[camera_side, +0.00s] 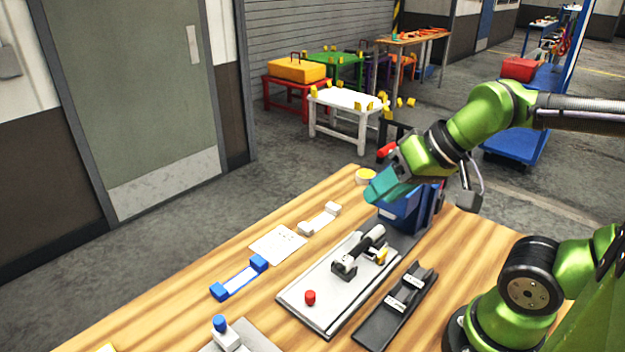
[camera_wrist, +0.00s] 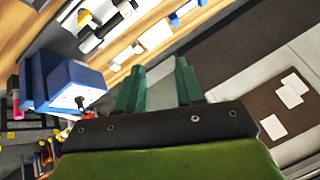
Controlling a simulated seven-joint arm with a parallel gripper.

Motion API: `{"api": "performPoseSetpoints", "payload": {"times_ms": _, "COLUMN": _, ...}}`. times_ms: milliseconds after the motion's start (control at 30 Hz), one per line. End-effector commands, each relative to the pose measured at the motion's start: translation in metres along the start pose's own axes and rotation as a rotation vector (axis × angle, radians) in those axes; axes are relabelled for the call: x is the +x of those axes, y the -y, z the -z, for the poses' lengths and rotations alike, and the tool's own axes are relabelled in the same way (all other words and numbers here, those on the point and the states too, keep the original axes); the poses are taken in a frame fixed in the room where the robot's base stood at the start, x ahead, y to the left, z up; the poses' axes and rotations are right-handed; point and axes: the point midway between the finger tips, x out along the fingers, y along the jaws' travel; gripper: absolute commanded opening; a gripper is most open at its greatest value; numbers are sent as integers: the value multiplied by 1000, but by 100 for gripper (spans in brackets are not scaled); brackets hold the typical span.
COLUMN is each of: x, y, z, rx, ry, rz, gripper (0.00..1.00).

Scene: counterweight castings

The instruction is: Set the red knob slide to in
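The red knob (camera_side: 310,297) stands near the front end of a pale plate with a dark rim (camera_side: 329,312) on the wooden table. A black and white cylindrical fitting (camera_side: 358,252) sits farther back on the same plate, with a small yellow piece beside it. My gripper (camera_side: 374,194) has teal fingers and is above the back of the table, beside the blue box and well away from the red knob. In the wrist view, my gripper (camera_wrist: 160,80) has its fingers apart with nothing between them. I cannot make out the red knob in the wrist view.
A blue box (camera_side: 402,216) stands behind the plate; it also shows in the wrist view (camera_wrist: 72,80). A dark rail (camera_side: 378,325) lies right of the plate. A blue-ended bar (camera_side: 240,279), a white sheet (camera_side: 278,244) and a blue knob (camera_side: 218,323) lie to the left.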

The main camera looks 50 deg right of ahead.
Motion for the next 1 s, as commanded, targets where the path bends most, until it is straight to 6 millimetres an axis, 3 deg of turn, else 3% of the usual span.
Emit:
{"api": "performPoseSetpoints", "payload": {"times_ms": 200, "x": 0, "y": 0, "z": 0, "rx": 0, "ry": 0, "rz": 0, "gripper": 37}}
{"api": "performPoseSetpoints", "payload": {"times_ms": 300, "x": 2, "y": 0, "z": 0, "rx": 1, "ry": 8, "rz": -3, "gripper": 48}}
{"api": "performPoseSetpoints", "payload": {"times_ms": 533, "x": 33, "y": -1, "z": 7, "rx": 66, "ry": 158, "rz": -55, "gripper": 48}}
{"api": "performPoseSetpoints", "payload": {"times_ms": 800, "x": 88, "y": 12, "z": 24, "rx": 521, "ry": 483, "rz": -216, "gripper": 48}}
{"api": "performPoseSetpoints", "payload": {"times_ms": 1000, "x": 110, "y": 26, "z": 34, "rx": 893, "ry": 635, "rz": -374, "gripper": 48}}
